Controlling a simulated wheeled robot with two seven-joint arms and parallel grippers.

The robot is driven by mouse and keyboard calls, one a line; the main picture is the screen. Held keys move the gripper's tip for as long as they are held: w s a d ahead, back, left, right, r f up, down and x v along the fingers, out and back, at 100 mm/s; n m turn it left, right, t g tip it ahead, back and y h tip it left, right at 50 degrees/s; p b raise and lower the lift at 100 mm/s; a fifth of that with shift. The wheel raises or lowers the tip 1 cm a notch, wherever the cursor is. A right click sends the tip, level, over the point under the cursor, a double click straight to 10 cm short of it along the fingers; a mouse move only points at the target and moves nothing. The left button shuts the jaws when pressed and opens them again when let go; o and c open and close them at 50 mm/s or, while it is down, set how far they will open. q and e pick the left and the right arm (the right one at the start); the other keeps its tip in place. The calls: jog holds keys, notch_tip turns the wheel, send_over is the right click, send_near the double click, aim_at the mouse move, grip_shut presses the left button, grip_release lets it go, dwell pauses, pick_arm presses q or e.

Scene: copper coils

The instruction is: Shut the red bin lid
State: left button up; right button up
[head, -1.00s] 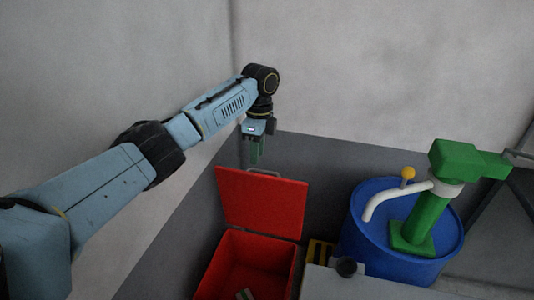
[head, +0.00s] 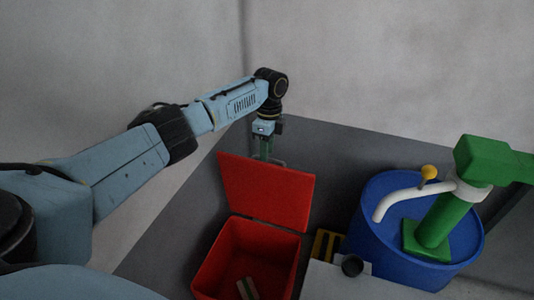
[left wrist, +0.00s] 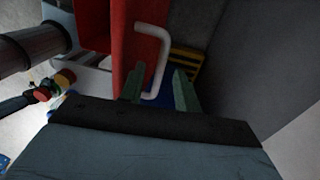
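The red bin (head: 210,270) stands on the floor at the lower middle of the head view. Its red lid (head: 268,195) stands open, nearly upright at the bin's back edge. A grey handle (left wrist: 160,60) sticks out from the lid's upper edge. My left gripper (head: 264,152) points down at the top of the lid, by the handle. In the left wrist view its two green fingers (left wrist: 158,90) are apart, with the handle's bent end between them. I cannot tell whether they touch it. My right gripper is not in view.
A blue drum (head: 365,215) with a green pump (head: 435,225) and white spout stands right of the bin. A yellow and black item (head: 326,243) and a pale surface (head: 335,285) with a dark cup (head: 352,266) lie between. A pale bar (head: 246,288) is inside the bin.

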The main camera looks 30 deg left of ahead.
pick_arm(q)
jog(key=shift+f, duration=0.7)
grip_shut()
